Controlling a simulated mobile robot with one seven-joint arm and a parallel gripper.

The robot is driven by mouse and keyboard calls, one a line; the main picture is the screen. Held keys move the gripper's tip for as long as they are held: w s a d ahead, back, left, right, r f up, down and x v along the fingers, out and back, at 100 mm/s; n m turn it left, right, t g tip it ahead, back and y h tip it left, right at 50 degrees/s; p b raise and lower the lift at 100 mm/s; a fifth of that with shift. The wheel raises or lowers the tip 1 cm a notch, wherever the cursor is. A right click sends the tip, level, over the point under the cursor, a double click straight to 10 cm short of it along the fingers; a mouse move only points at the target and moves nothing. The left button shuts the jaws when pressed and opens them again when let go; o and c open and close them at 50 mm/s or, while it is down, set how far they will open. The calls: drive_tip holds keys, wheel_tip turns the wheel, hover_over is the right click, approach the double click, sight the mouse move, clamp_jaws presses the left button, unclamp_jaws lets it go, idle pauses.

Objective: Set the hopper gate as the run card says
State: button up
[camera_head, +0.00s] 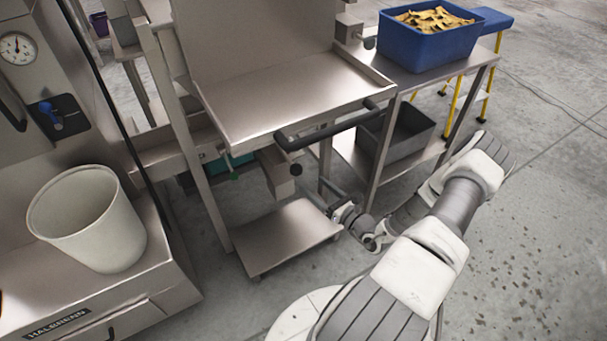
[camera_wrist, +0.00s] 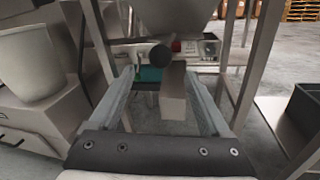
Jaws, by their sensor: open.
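The steel hopper-like pan (camera_head: 290,95) stands on a steel frame in the head view, and its underside (camera_wrist: 175,15) shows at the top of the wrist view. A dark bar with a round end (camera_head: 305,138) runs along its front lower edge. In the wrist view a dark round bar end (camera_wrist: 160,56) sits just beyond my gripper (camera_wrist: 158,82). A steel box-shaped part (camera_wrist: 174,95) shows between the fingers, apart from them as far as I can tell. My gripper is open and empty. I cannot tell which part is the gate, nor its setting. No run card is legible.
A blue bin of yellow-brown pieces (camera_head: 432,45) stands on a steel table at right, above a grey bin (camera_head: 397,135). A white bucket (camera_head: 85,220) stands on a steel machine at left. A low steel shelf (camera_head: 285,237) lies under the frame. Floor at right is clear.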

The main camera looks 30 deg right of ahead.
drive_tip(key=v, duration=0.8)
drive_tip(key=shift+s+p, duration=0.4)
drive_tip(key=shift+d, duration=0.1)
